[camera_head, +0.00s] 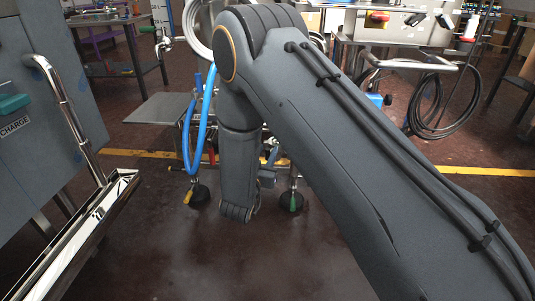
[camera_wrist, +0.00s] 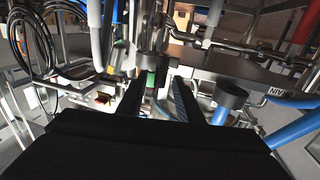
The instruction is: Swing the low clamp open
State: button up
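The filler is a metal frame behind my arm in the head view, with a red handle (camera_head: 212,156) and a blue hose (camera_head: 190,150). I cannot single out the low clamp; my arm covers the middle of the frame. My gripper is hidden behind my wrist in the head view. In the wrist view my gripper (camera_wrist: 202,100) shows as two dark fingers with a gap between them, and nothing is seen held. Bright metal fittings (camera_wrist: 165,108) lie close to the fingers; whether they touch cannot be told.
A black foot with a green tab (camera_head: 292,201) and one with a yellow tab (camera_head: 197,194) stand on the floor beside my wrist. A grey cabinet with a steel handle (camera_head: 62,100) is at left. A coiled black hose (camera_head: 440,105) hangs at right. The front floor is clear.

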jog(key=shift+w+d, duration=0.2)
jog(key=shift+w, duration=0.45)
grip_shut()
